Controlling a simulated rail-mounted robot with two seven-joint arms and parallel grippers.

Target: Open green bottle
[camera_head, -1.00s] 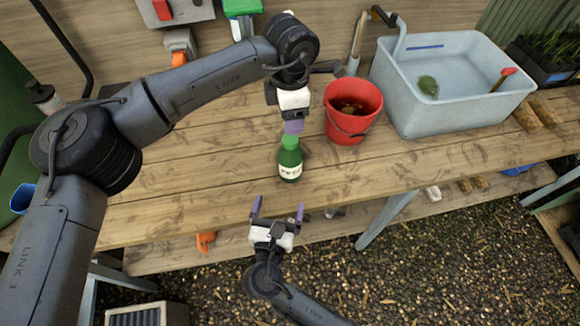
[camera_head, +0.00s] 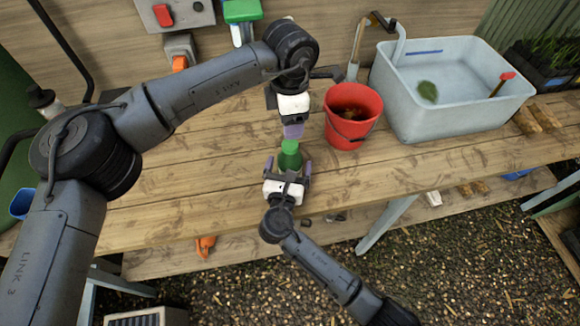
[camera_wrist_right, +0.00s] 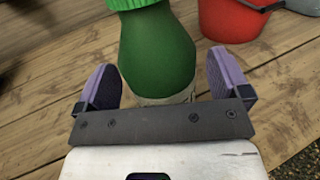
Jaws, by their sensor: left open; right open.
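The green bottle (camera_head: 290,160) stands upright on the wooden table, and its pale label is mostly hidden behind my right gripper in the head view. Its lighter green cap (camera_head: 290,147) is on top. My left gripper (camera_head: 293,132) is right above the cap, fingers pointing down; it is open, but the head view does not show clearly whether its fingers touch the cap. My right gripper (camera_head: 289,168) is open, with one purple finger on each side of the bottle. In the right wrist view the bottle body (camera_wrist_right: 157,55) sits between the fingers, with gaps on both sides.
A red bucket (camera_head: 352,133) stands close to the right of the bottle. Beyond it is a grey-blue basin (camera_head: 440,108) holding water. The wooden table (camera_head: 190,190) is clear to the left of the bottle.

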